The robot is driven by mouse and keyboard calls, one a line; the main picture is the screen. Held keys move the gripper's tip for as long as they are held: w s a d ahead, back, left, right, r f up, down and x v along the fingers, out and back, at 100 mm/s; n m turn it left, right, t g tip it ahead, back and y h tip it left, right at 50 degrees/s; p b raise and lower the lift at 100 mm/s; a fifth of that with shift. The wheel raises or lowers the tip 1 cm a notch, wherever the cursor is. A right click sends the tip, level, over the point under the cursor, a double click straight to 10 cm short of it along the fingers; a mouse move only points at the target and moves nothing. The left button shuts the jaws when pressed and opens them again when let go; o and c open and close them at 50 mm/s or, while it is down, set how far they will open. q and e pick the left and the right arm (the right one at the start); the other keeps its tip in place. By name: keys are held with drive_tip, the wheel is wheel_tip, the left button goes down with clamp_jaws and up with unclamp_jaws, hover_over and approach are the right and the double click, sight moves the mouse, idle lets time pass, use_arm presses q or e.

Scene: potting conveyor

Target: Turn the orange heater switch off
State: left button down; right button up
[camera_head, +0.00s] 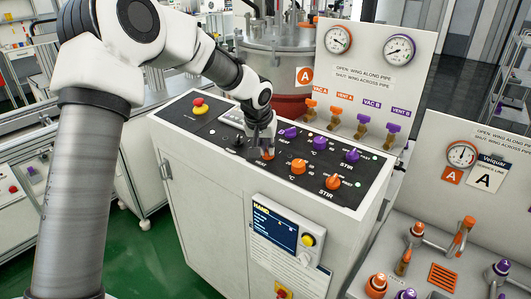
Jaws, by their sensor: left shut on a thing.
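My left gripper (264,148) reaches down from the upper left onto the black top panel (205,118) of the white control console. It is shut on a small orange switch (267,156) at the front row's left end, which I take for the orange heater switch. The fingers cover most of this switch, so its direction cannot be read. Two orange knobs, one in the middle (298,167) and one marked STIR (333,181), stand to its right. My right gripper is not in view.
Purple knobs (320,142) stand in the row behind the orange ones. A red emergency button (198,102) is at the panel's left. A gauge board with orange and purple valves (362,127) rises behind. A screen (275,229) is on the console front.

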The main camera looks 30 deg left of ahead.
use_arm(q)
drive_tip(key=shift+s+f+n, duration=0.2)
drive_tip(key=shift+f+n, duration=0.1)
drive_tip(key=shift+f, duration=0.15)
drive_tip(key=c, duration=0.9)
unclamp_jaws()
drive_tip(key=shift+d, duration=0.1)
drive_tip(key=shift+o, duration=0.8)
drive_tip(key=shift+w, duration=0.15)
drive_tip(key=shift+w+f, duration=0.1)
drive_tip(key=shift+w, duration=0.25)
drive_tip(key=shift+s+r, duration=0.2)
drive_tip(key=shift+r, duration=0.25)
drive_tip(key=a+v, duration=0.1)
drive_tip(key=v, duration=0.9)
drive_tip(key=shift+d+r, duration=0.45)
drive_tip(key=shift+d, duration=0.05)
